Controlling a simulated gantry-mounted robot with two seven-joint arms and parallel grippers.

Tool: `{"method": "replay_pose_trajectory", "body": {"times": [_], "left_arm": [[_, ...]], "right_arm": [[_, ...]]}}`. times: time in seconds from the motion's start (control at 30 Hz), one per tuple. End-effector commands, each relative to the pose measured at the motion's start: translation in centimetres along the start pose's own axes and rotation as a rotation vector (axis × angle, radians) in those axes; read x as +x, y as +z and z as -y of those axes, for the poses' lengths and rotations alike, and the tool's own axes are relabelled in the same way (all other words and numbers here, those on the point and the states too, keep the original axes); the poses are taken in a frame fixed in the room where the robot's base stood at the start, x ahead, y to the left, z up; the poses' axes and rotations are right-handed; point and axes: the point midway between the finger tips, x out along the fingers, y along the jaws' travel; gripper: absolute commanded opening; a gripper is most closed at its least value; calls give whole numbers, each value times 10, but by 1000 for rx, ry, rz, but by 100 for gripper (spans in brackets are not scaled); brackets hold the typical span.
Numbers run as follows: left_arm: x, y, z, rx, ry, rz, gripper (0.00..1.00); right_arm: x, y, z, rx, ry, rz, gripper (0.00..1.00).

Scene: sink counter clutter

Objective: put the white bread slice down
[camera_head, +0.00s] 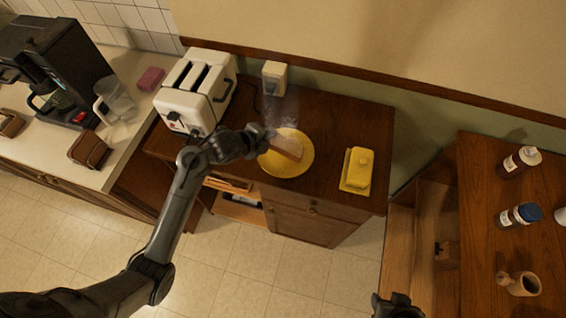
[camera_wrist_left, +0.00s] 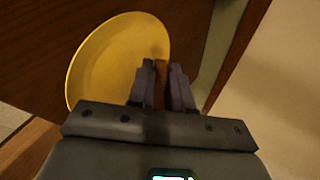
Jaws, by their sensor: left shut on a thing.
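My left gripper (camera_head: 266,140) reaches in from the left and is shut on the white bread slice (camera_head: 288,147). The slice shows in the head view as a pale piece with a brown crust, over the yellow plate (camera_head: 296,169). I cannot tell whether it touches the plate. In the left wrist view the slice (camera_wrist_left: 160,72) is a thin brown edge between the two dark fingers, mostly hidden, at the right part of the plate (camera_wrist_left: 90,72). A dark part of my right gripper (camera_head: 397,304) shows at the bottom edge; its jaws are unclear.
A white toaster (camera_head: 206,82) stands left of the plate on the brown cabinet. A yellow butter dish (camera_head: 357,171) sits to the right. Bottles and a mug stand on the right table (camera_head: 500,235).

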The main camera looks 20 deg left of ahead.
Motion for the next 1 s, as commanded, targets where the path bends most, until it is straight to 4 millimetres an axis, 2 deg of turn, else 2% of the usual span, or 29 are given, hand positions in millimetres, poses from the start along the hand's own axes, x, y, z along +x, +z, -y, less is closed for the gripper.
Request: {"method": "replay_pose_trajectory", "body": {"times": [0.1, 0.47, 0.5, 0.6, 0.87, 1.0], "left_arm": [[6, 0, -8, 0, 1, 1, 0], [7, 0, -9, -1, 1, 0, 0], [7, 0, -9, -1, 1, 0, 24], [7, 0, -9, 0, 1, 0, 36], [7, 0, -9, 0, 1, 0, 36], [0, 0, -7, 0, 2, 1, 36]], "right_arm": [[8, 2, 0, -2, 1, 0, 43], [8, 3, -2, -10, 7, -1, 43], [8, 3, -2, -9, 7, -1, 43], [8, 3, -2, -9, 7, -1, 43], [7, 2, -1, -6, 5, -2, 43], [-1, 0, -1, -3, 2, -2, 43]]}}
